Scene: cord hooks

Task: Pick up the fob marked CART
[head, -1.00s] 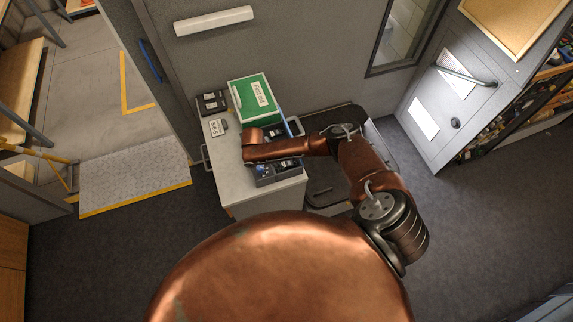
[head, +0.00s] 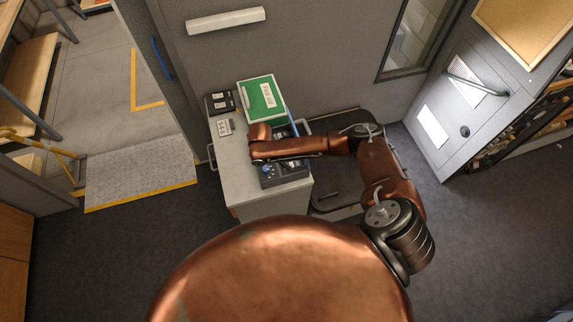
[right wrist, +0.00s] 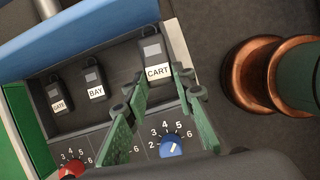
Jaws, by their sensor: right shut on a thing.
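The fob marked CART (right wrist: 157,73) is a dark fob with a white label, in a grey tray in the right wrist view. My right gripper (right wrist: 158,92) has green, dark-tipped fingers on either side of its lower end and is shut on it. Whether the fob is clear of the tray cannot be told. In the head view my copper right wrist (head: 261,146) is over the desk and hides the fob and fingers. My left gripper is not in view.
A blue knob (right wrist: 172,148) and a red knob (right wrist: 70,170) sit below on numbered dials. A green-topped box (head: 262,98) stands behind on the grey desk (head: 235,185).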

